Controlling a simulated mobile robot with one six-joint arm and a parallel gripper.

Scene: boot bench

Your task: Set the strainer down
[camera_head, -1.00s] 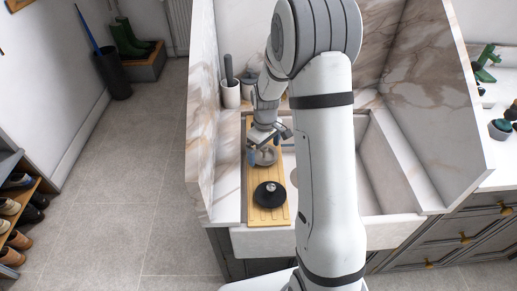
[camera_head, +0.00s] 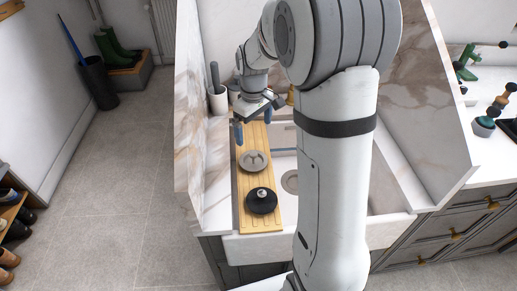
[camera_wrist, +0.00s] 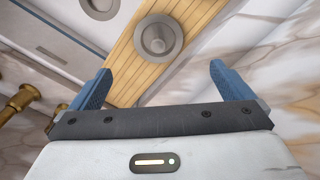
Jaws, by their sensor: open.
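The strainer (camera_head: 254,161), a grey round metal piece with a raised centre, lies flat on the wooden board (camera_head: 246,218), behind a black disc. It also shows in the wrist view (camera_wrist: 158,36) at the top, beyond the fingertips. My gripper (camera_head: 253,124) is open and empty, its blue fingers spread above the board's far part. In the wrist view my gripper (camera_wrist: 160,70) has nothing between its fingers, and it is apart from the strainer.
The black disc (camera_head: 262,204) with a shiny knob lies on the board's near end. A pale sink with a round drain (camera_head: 290,182) is to the right. A white cup (camera_head: 218,103) with a dark brush stands at the back left. Marble panels rise on both sides.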

